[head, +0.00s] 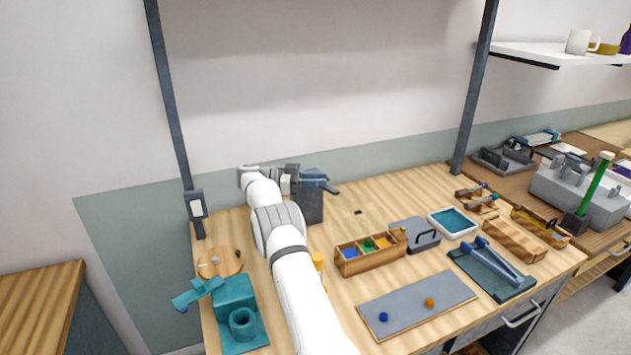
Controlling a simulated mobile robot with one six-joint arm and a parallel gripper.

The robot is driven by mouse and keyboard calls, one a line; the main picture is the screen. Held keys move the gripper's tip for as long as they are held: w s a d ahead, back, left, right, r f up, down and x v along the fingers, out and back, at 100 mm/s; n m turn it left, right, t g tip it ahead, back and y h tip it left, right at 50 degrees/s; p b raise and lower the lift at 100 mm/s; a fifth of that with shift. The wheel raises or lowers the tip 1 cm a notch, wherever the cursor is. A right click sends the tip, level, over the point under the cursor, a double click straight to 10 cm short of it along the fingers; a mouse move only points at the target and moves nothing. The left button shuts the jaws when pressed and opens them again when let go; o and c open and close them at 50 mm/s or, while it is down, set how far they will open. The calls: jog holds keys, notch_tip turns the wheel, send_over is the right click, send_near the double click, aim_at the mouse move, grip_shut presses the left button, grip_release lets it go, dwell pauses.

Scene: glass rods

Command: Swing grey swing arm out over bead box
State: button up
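A dark grey post (311,206) stands at the back of the table, left of centre. A short blue-grey arm (316,179), likely the grey swing arm, sits on its top with its tip pointing right. The likely bead box (372,265) is a wooden box with blue, green and yellow-orange compartments. It stands to the front right of the post, and the short arm is not over it. My gripper (292,178) is at the post's upper left, close to the short arm. Its fingers are small and partly hidden; contact and opening cannot be made out.
A teal fixture (236,294) stands at the front left. A grey handled piece (414,234) is beside the box. A grey board (415,303) with a blue and an orange ball lies in front. A teal-filled tray (452,223) and a dark green stand (491,270) are at right.

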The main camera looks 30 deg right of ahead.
jog(key=o, duration=0.4)
notch_tip(320, 180, up, 10)
jog(key=b, duration=0.1)
dwell(0.4)
